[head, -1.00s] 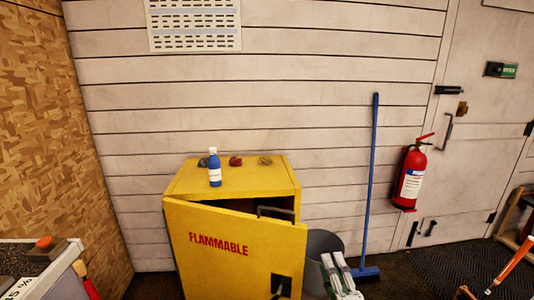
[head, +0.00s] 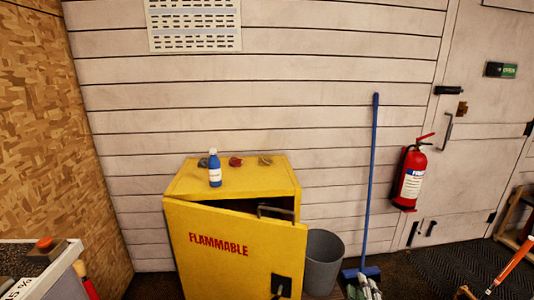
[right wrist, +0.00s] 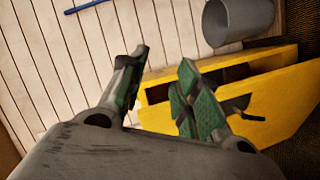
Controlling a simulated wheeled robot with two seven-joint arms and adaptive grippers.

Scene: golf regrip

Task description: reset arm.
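My right gripper (head: 364,288) shows at the bottom edge of the head view, right of the yellow cabinet (head: 205,275) and in front of the broom head. In the right wrist view its two green-padded fingers (right wrist: 160,85) are spread apart with nothing between them. The cabinet, marked FLAMMABLE, has its door ajar, and it also shows in the right wrist view (right wrist: 275,105) beyond the fingers. My left gripper is not in either view.
A blue bottle (head: 215,172) and several small lumps stand on the cabinet top. A grey bin (head: 323,265) stands right of the cabinet. A blue broom (head: 371,190) leans on the wall near a red extinguisher (head: 411,180). An orange-handled tool (head: 515,265) is at far right.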

